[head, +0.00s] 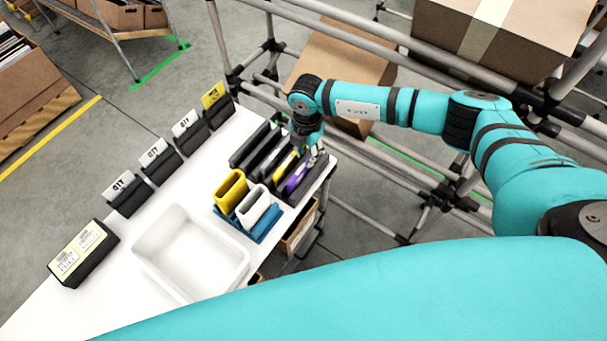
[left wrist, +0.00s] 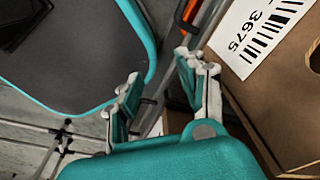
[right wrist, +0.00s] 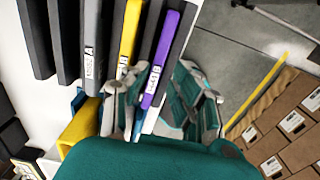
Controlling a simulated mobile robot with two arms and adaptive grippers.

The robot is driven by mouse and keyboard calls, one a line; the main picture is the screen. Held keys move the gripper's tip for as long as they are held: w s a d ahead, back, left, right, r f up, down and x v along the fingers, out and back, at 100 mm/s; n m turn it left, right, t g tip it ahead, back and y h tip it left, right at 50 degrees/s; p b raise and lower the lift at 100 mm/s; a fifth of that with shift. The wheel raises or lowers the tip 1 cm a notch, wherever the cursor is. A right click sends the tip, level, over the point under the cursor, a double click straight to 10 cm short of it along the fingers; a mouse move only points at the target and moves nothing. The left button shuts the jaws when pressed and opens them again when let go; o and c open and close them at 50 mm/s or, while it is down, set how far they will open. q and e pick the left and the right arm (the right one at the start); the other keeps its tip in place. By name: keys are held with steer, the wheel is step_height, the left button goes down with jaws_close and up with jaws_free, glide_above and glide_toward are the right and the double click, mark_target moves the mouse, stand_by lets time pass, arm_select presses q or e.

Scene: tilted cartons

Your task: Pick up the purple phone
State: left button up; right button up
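The purple phone (head: 297,177) stands on edge in a dark slot at the right end of a row of slim holders on the white table. In the right wrist view the purple phone (right wrist: 162,58) has a small white label and points between my fingers. My right gripper (right wrist: 162,100) is open, with one finger on each side of the phone's near end; I cannot tell whether either touches. In the head view my right gripper (head: 312,150) is right above the phone. My left gripper (left wrist: 163,78) is open and empty, away from the row.
A yellow phone (right wrist: 130,38) stands close left of the purple one. Yellow and white cups (head: 230,189) in a blue holder sit nearby. An empty white bin (head: 190,251) and card holders are on the table (head: 120,275). A pipe rack with cartons (head: 340,65) stands behind.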

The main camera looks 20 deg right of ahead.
mark_target(305, 163)
steer(key=f+b, duration=0.2)
steer(key=f, duration=0.1)
steer(key=f+b, duration=0.1)
steer(key=shift+a+f, duration=0.25)
steer(key=shift+f, duration=0.1)
arm_select(q)
steer(key=f, duration=0.1)
steer(key=s+f, duration=0.1)
steer(key=f, duration=0.2)
steer(key=shift+s, duration=0.4)
arm_select(e)
steer(key=shift+r, duration=0.1)
arm_select(q)
steer(key=shift+w+r, duration=0.1)
steer(key=shift+w, duration=0.3)
arm_select(e)
jaws_close()
